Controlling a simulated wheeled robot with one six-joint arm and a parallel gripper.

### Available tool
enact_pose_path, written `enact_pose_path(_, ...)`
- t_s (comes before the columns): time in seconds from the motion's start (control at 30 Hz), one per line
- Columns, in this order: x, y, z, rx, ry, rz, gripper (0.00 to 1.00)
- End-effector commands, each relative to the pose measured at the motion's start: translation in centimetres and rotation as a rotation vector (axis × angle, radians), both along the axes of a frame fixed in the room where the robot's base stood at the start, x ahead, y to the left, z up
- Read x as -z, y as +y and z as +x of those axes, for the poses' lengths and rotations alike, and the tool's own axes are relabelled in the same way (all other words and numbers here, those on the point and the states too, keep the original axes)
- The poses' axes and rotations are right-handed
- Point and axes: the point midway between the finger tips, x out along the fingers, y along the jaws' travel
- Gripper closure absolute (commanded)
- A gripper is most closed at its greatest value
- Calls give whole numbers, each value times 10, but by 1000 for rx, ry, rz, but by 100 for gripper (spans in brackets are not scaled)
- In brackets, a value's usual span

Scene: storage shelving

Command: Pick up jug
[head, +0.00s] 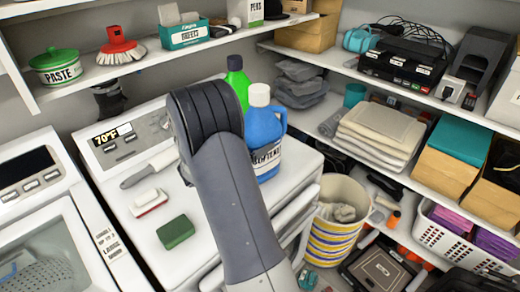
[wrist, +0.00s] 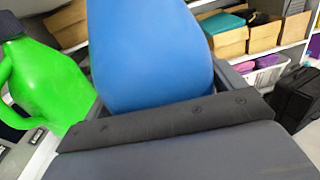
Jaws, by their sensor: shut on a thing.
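A blue jug (head: 264,132) with a white cap and a partly hidden dark-lettered label stands upright at the back of the white machine's top in the head view. It fills the upper middle of the wrist view (wrist: 150,50), its top cut off. My gripper (wrist: 160,112) is shut on the blue jug. In the head view my arm hides the gripper and the jug's left side. A green jug (head: 238,82) with a dark cap stands behind and left of the blue one. It also shows at the left of the wrist view (wrist: 45,90).
A green sponge (head: 176,231), a red-and-white brush (head: 149,202) and a grey-handled tool (head: 150,168) lie left of my arm. A shelf (head: 190,48) runs above the machine. A striped bucket (head: 338,220) and loaded shelves stand to the right.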

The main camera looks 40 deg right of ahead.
Motion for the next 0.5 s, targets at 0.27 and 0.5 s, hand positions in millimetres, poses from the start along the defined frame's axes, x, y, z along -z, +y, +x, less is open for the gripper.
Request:
enact_pose_path(0.27,0,0,0,-1,1,0,80)
enact_pose_path(0.5,-4,0,1,-1,-5,-7,82)
